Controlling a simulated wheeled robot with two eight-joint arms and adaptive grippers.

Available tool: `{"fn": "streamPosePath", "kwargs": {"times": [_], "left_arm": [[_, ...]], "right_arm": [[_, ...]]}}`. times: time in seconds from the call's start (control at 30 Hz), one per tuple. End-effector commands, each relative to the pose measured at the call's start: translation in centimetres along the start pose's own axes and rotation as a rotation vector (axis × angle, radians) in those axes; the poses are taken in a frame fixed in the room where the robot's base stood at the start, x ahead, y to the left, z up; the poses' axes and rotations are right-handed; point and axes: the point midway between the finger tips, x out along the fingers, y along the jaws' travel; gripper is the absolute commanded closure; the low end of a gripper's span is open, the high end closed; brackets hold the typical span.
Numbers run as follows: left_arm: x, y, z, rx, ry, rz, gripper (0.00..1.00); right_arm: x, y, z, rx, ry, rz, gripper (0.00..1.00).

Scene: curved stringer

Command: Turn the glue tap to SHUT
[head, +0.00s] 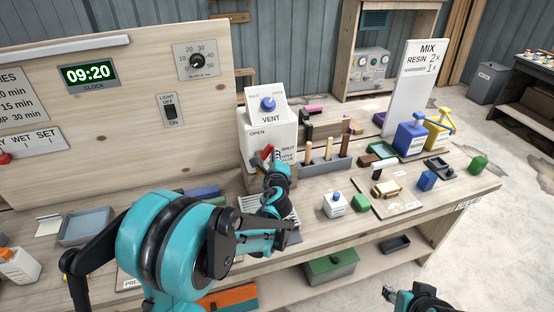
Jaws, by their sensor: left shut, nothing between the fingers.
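The glue tap's red lever (267,152) shows on the front of a white box (256,143), between an OPEN label at the upper left and a SHUT label at the right. The lever is small, tilted and partly covered, so its exact setting is hard to read. My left gripper (275,158) is shut and empty, right at the lever; I cannot tell whether it touches. The gripper and wrist hide the lower part of the tap. My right gripper (405,295) is low at the bottom edge, away from the bench, and its fingers are unclear.
A blue VENT knob (268,103) sits above the tap. A rack with upright wooden handles (328,163) stands close on the right. A white bottle (335,204), a blue pump (409,136) and a yellow pump (438,130) stand farther right. A grey tray (85,226) lies left.

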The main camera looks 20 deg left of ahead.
Motion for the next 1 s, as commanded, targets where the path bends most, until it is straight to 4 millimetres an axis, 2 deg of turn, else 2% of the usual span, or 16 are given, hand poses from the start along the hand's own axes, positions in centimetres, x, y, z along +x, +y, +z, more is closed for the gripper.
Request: {"fn": "streamPosePath", "kwargs": {"times": [0.4, 1.0], "left_arm": [[-0.6, -0.2, 1.9, -0.345, -0.002, -0.122, 1.00], [-1.0, -0.2, 3.1, -0.340, -0.003, -0.118, 1.00]], "right_arm": [[1.2, 0.0, 0.8, 0.000, 0.000, 0.000, 0.60], [1.3, 0.0, 0.9, 0.000, 0.000, 0.000, 0.60]]}}
